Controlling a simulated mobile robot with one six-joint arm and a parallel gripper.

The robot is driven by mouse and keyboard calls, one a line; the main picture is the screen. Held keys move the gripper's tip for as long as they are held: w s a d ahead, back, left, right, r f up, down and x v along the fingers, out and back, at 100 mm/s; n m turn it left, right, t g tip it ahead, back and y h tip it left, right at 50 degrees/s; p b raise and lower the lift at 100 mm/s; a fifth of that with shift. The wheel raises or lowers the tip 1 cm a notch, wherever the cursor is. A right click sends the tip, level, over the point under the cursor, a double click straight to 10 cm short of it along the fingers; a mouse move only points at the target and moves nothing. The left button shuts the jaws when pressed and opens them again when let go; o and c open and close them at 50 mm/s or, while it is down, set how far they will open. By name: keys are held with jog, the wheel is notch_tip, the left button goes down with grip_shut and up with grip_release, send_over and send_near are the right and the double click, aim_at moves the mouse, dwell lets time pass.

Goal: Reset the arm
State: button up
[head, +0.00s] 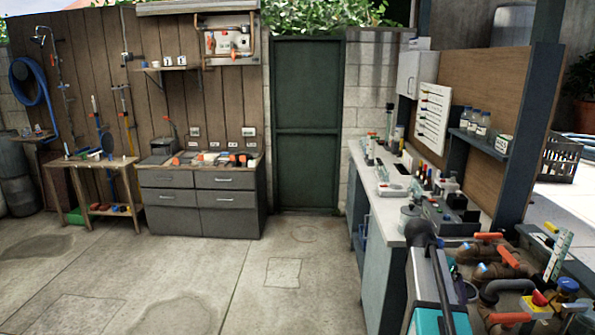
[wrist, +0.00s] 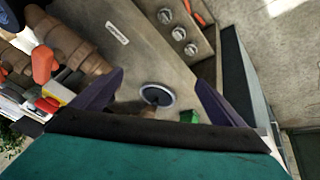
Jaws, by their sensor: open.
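My gripper (wrist: 159,78) shows in the wrist view with two dark purple fingers spread wide apart. It is open, and I see nothing held between the fingers. It hangs over a brownish-grey surface (wrist: 135,62). A round, light-rimmed opening or disc (wrist: 157,95) and a small green item (wrist: 189,117) show between the fingers, beyond them. I cannot tell how far below they are. I cannot clearly make out the fingers in the head view.
Brown pipes with orange handles (head: 509,257) stand at the lower right, and pipes also show left of my gripper. A long white counter (head: 386,207) runs along the right with bottles and tools. A grey drawer cabinet (head: 229,198) stands behind. The concrete floor (head: 200,275) is mostly clear.

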jog(key=s+a+f+n+y, duration=0.2)
jog(key=s+a+f+n, duration=0.25)
jog(key=a+f, duration=0.45)
jog(key=s+a+f+n+g+y, duration=0.1)
jog(key=s+a+f+n+y, duration=0.15)
jog(key=s+a+f, duration=0.55)
jog(key=s+a+f+n+y, duration=0.1)
jog(key=s+a+f+n, duration=0.25)
jog(key=a+f, duration=0.75)
jog(key=s+f+g+b, duration=0.5)
jog(key=s+f+b, duration=0.5)
jog(key=s+f, duration=1.4)
notch_tip(320, 180, down, 4)
jog(key=shift+s+d+g, duration=0.2)
jog(key=shift+d+g, duration=0.1)
jog(key=shift+d, duration=0.1)
